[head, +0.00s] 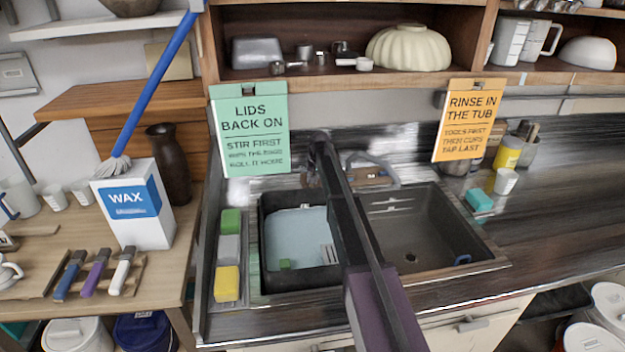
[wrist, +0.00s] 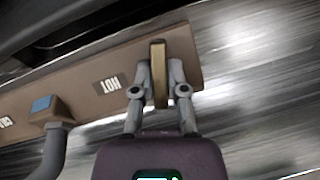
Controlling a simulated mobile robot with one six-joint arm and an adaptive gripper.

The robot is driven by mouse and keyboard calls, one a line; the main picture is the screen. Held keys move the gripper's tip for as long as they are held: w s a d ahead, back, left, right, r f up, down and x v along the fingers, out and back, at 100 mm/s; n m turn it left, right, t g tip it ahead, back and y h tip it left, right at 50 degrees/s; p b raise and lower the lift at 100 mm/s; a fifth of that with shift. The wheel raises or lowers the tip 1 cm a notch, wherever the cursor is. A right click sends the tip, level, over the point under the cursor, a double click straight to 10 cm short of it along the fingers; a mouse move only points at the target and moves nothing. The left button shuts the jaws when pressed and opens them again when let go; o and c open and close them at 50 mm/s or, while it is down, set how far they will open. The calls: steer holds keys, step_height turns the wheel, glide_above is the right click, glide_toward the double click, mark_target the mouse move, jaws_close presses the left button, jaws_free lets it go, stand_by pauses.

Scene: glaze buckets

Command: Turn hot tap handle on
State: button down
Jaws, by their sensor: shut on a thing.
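The hot tap handle (wrist: 158,62) is a brass-coloured upright lever on a tan tap base (wrist: 75,100), beside a label reading HOT (wrist: 112,85). In the wrist view my gripper (wrist: 162,80) has a finger on each side of the handle and is shut on it. The grey spout (wrist: 52,150) rises from a block with a blue top, left of the handle. In the head view the spout (head: 385,160) and part of the tap base (head: 370,176) show behind the double sink. My arm hides the handle there.
The left basin (head: 264,225) holds pale blue water and a small green piece. The right basin (head: 425,225) is mostly empty. Sponges (head: 229,250) lie left of the sink. Two hanging signs, green (head: 249,130) and orange (head: 468,125), are close behind it. The right counter is mostly clear.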

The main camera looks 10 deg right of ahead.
steer(key=shift+s, duration=0.1)
stand_by(0.3)
steer(key=c, duration=0.7)
jaws_free()
steer(key=shift+o, duration=0.2)
